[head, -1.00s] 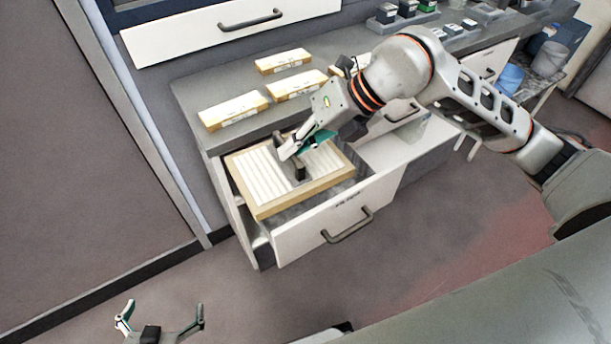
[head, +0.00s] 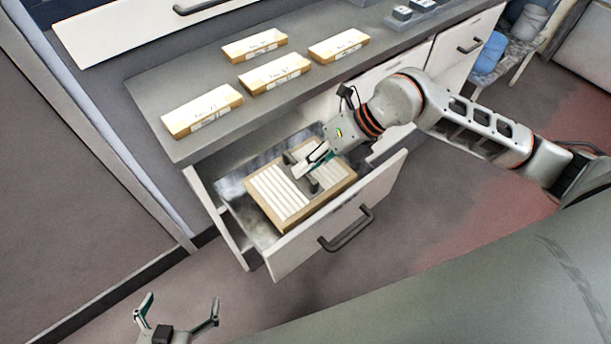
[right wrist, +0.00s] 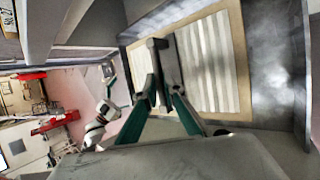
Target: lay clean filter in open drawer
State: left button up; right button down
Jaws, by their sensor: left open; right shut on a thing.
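The clean filter (head: 277,192) is a white pleated panel in a tan frame with a dark handle bar across its middle. It lies inside the open drawer (head: 334,229), within the drawer walls. My right gripper (head: 310,172) is shut on the filter's dark handle. In the right wrist view the fingers (right wrist: 165,84) close on the handle, and the pleats (right wrist: 212,62) show beside the grey drawer wall. I cannot tell whether the filter rests fully on the drawer floor. My left gripper (head: 179,312) is open and empty at the bottom left, away from the drawer.
Several tan labelled boxes (head: 202,109) stand on the grey counter (head: 150,100) above the drawer. Floor in front of the drawer is clear.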

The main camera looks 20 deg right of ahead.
aim_at(304, 179)
notch_tip(304, 179, down, 4)
jog(key=shift+f+b, duration=0.1)
jog(key=shift+b, duration=0.25)
jog(key=c, duration=2.2)
grip_release()
jog(key=shift+o, duration=0.2)
jog(key=shift+d+r, duration=0.15)
jog(key=shift+r, duration=0.1)
jog(key=p+v, duration=0.1)
jog(key=v, duration=0.9)
jog(key=shift+d+r, duration=0.1)
jog(key=shift+s+d+r, duration=0.15)
jog(key=shift+d+r, duration=0.25)
jog(key=shift+r, duration=0.1)
